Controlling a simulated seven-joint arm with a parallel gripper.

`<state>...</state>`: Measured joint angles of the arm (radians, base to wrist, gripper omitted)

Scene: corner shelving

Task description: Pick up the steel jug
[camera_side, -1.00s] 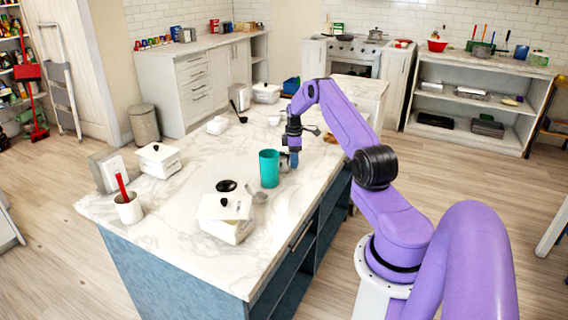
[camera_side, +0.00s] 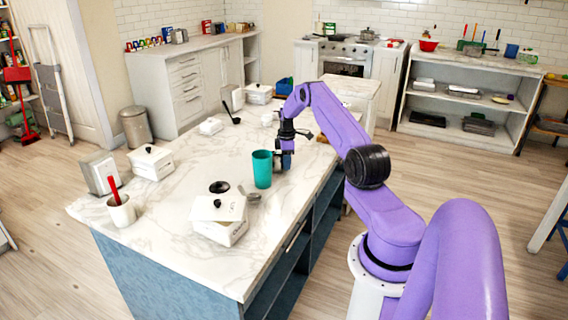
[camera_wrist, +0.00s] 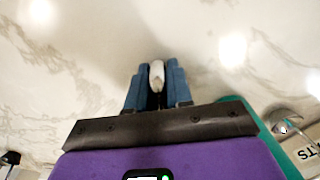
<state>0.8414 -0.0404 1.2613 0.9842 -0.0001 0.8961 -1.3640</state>
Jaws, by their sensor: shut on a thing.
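My gripper (camera_side: 286,166) is low over the marble island, just right of a teal cup (camera_side: 262,170). In the wrist view its blue fingers (camera_wrist: 157,80) are shut on a small, narrow, pale silvery thing (camera_wrist: 157,74). Too little of it shows to tell whether it is part of the steel jug. A rounded metal vessel (camera_side: 254,197) sits on the counter beside a white lidded box, apart from the gripper.
The white lidded box (camera_side: 220,228) and a black round thing (camera_side: 219,187) stand at the near part of the island (camera_side: 160,215). A white pot with a red utensil (camera_side: 121,211) is at the left edge. The island's middle left is mostly clear.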

